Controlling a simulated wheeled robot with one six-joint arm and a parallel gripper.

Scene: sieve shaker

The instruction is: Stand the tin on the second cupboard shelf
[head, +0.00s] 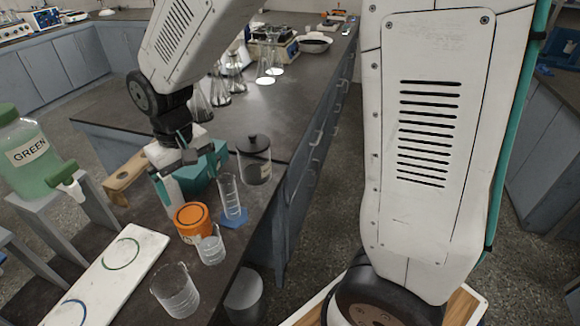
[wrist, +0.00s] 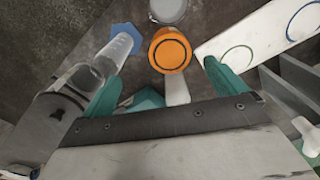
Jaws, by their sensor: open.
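A round tin with an orange lid (head: 192,218) stands upright on the dark bench, beside a small glass beaker (head: 211,247). In the wrist view its orange top (wrist: 170,50) lies just beyond and between the fingertips, nearer the right finger. My gripper (wrist: 163,68) is open with two teal fingers and nothing held. In the head view my gripper (head: 190,180) hangs behind the tin, tilted, partly against a teal block (head: 205,170). I cannot tell the exact gap to the tin. No cupboard shelf is clearly in view.
A measuring cylinder on a blue base (head: 232,199) and a black-lidded jar (head: 254,162) stand close right of the tin. A larger beaker (head: 175,292) and a white board with rings (head: 108,268) are in front. A green-filled bottle (head: 30,160) stands left. Flasks (head: 215,92) stand behind.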

